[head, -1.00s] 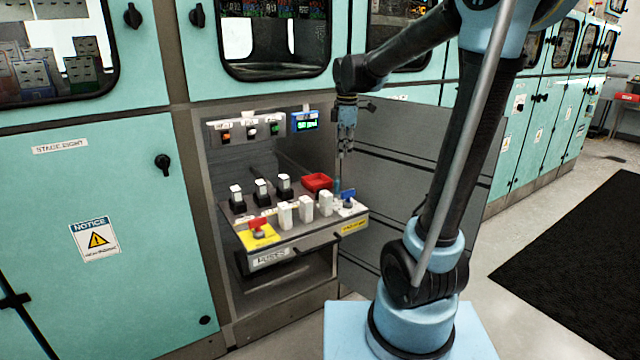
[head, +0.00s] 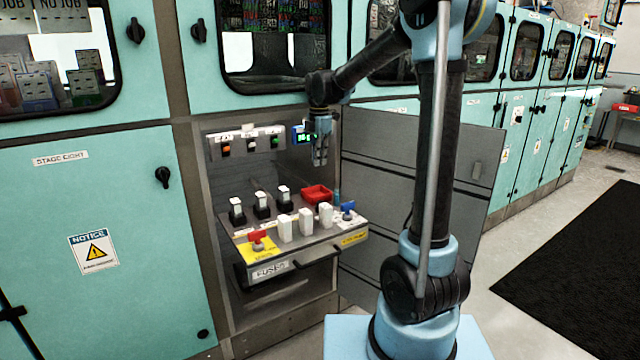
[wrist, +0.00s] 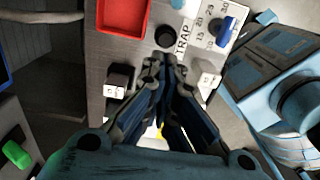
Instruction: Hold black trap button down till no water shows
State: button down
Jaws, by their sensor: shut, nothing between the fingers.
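The black round trap button (wrist: 165,37) sits on the grey panel in the wrist view, beside the white TRAP label (wrist: 184,40). I cannot make the button out in the head view. My gripper (head: 320,163) points down above the back of the drawer panel, with clear space under it. Its fingers are shut together and empty. In the wrist view the fingertips (wrist: 164,62) appear just below the button in the picture, apart from it. A thin bluish upright tube (head: 337,197) stands at the panel's back right. I cannot tell whether it holds water.
A red tray (head: 317,193) lies close left of the button area. A blue knob (head: 348,206) is to the right, a red knob (head: 257,237) on a yellow plate at front left. White blocks (head: 305,221) and black-based posts (head: 261,202) stand on the panel. Cabinet walls enclose it.

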notch_tip(320, 180, down, 14)
jog(key=shift+r, duration=0.2)
dwell(0.4)
